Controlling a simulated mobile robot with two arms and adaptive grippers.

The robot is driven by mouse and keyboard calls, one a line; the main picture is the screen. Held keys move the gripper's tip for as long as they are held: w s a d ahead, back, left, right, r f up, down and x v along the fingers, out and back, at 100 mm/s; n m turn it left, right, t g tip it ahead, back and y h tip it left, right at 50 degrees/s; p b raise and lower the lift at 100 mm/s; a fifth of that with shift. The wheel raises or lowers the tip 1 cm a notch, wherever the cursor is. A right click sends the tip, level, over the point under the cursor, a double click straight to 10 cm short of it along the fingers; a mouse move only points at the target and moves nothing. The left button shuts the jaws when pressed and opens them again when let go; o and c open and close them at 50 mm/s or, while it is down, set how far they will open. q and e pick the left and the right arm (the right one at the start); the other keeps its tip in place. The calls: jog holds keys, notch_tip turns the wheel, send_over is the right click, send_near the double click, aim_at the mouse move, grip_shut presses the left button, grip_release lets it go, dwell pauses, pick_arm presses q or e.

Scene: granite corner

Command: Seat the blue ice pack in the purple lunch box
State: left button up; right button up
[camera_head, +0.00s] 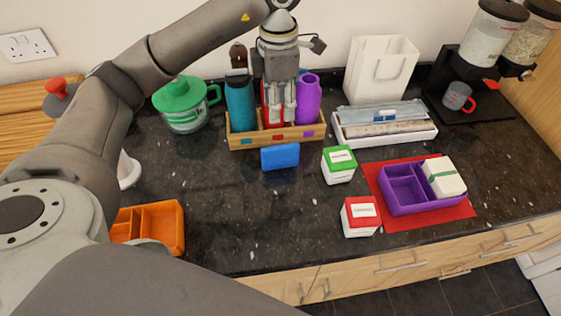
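The blue ice pack (280,156) stands on the dark counter just in front of the wooden bottle rack. The purple lunch box (424,207) sits on a red mat at the right. Its left compartments look empty; a white box with a green band (443,176) sits in its right part. My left gripper (276,108) points down over the middle of the rack, behind the ice pack and apart from it. Red shows at its fingers, seemingly a red bottle in the rack's middle; whether the fingers grip it is unclear. My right gripper is out of view.
The wooden rack (240,143) also holds a teal bottle (239,103) and a purple bottle (308,99). Green-lidded (339,165) and red-lidded (360,217) boxes stand between ice pack and lunch box. An orange tray (163,224) is at left. The front-middle counter is clear.

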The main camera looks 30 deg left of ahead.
pick_arm(q)
notch_tip(320, 180, down, 2)
send_over(280, 146)
notch_tip(280, 146, down, 5)
jog(key=shift+a+f+p, duration=0.1)
jog(key=shift+f+p, duration=0.05)
jog(key=shift+p, duration=0.15)
jog(key=shift+f+p, duration=0.6)
notch_tip(280, 146, down, 3)
jog(key=shift+f+p, duration=0.15)
jog(key=shift+p, duration=0.6)
jog(key=shift+f, duration=0.4)
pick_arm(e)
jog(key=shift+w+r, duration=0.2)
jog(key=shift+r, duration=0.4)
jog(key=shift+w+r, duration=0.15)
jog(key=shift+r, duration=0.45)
pick_arm(q)
jog(key=shift+c, duration=0.3)
grip_shut()
